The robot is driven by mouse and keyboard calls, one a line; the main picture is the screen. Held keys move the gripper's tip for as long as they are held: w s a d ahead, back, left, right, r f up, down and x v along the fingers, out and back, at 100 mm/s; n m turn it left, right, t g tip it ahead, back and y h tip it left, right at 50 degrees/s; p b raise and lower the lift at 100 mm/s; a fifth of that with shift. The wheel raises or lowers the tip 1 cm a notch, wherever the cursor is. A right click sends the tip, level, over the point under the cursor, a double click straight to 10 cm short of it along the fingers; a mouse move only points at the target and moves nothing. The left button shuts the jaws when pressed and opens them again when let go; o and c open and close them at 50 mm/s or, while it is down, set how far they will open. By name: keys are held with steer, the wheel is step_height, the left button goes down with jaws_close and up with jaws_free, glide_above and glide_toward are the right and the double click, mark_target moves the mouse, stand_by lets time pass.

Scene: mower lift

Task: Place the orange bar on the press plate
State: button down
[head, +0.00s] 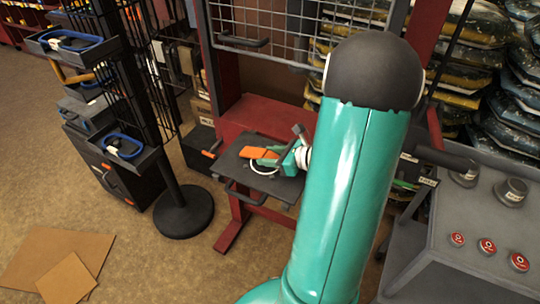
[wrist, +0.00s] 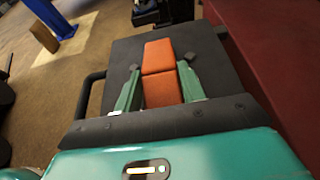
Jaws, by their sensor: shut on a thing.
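The orange bar (head: 259,153) is over the dark press plate (head: 230,163), in the middle of the head view. In the wrist view, the bar (wrist: 158,55) shows a crosswise seam and points away from me along the plate (wrist: 117,58). My gripper (head: 283,158) is shut on the bar, with one green finger on each side of it in the wrist view (wrist: 159,72). The bar's underside is hidden, so I cannot tell whether it touches the plate. The bar's near end is partly hidden by my gripper.
A red press frame (head: 262,115) stands behind the plate, with a wire guard (head: 265,30) above. A black rack (head: 135,80) with trays stands left. A grey console (head: 485,235) with red buttons is at right. Cardboard sheets (head: 55,258) lie on the floor at lower left.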

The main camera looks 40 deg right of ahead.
steer(key=shift+f, duration=0.2)
steer(key=c, duration=0.8)
jaws_free()
steer(key=shift+f, duration=0.1)
steer(key=shift+c, duration=0.2)
